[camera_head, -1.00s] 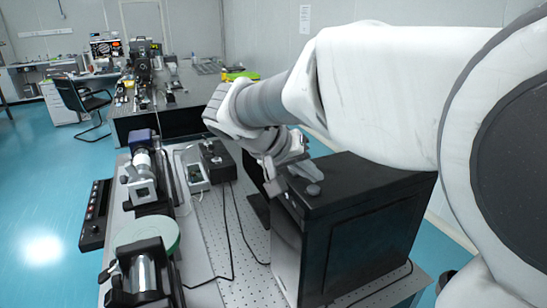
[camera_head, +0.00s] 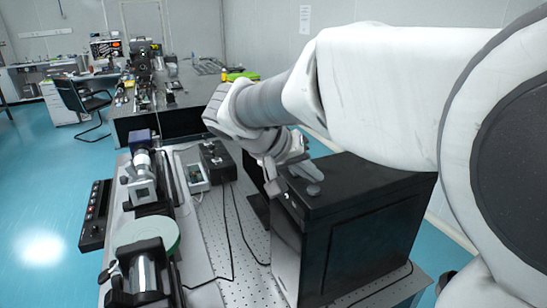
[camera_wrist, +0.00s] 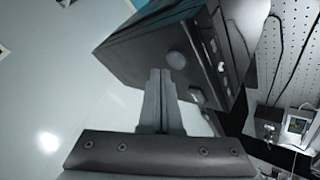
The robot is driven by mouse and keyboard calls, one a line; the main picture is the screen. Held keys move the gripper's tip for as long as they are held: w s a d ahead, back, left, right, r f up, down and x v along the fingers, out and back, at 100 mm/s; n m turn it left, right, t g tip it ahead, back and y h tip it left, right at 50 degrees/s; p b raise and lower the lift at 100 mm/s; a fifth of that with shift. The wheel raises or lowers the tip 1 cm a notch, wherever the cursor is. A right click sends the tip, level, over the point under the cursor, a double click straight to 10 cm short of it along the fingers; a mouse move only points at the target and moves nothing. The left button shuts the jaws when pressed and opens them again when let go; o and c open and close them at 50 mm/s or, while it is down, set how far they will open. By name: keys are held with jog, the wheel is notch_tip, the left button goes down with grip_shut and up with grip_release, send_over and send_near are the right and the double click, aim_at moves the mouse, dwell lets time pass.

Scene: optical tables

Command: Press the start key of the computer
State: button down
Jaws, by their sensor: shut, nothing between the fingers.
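The computer (camera_head: 370,225) is a black upright tower near the front of the table, and its top and front show in the wrist view (camera_wrist: 135,45). A round grey disc lies on its top near the front edge (camera_wrist: 178,60); it also shows in the head view (camera_head: 314,190). I cannot tell for sure whether it is the start key. My gripper (camera_wrist: 160,72) is shut and empty. Its fingertips overlap the computer's top just beside the disc in the wrist view; contact cannot be told.
A small grey oblong piece (camera_wrist: 196,96) and white ports (camera_wrist: 222,67) sit near the computer's front edge. Optical devices (camera_head: 142,180) and a green disc (camera_head: 150,233) stand on the left. Black cables cross the perforated tabletop (camera_head: 218,225).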

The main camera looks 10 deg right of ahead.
aim_at(311, 192)
jog(key=shift+f, duration=0.1)
dwell(0.6)
jog(key=shift+f+b, duration=0.4)
jog(key=shift+b, duration=0.3)
jog(key=shift+f+b, duration=0.4)
jog(key=shift+b, duration=0.1)
dwell(0.3)
jog(key=shift+r, duration=0.15)
dwell(0.3)
jog(key=shift+r+p, duration=0.4)
jog(key=shift+r, duration=0.3)
jog(key=shift+r, duration=0.15)
jog(key=shift+r+p, duration=1.5)
jog(key=shift+r, duration=0.9)
jog(key=shift+s, duration=0.1)
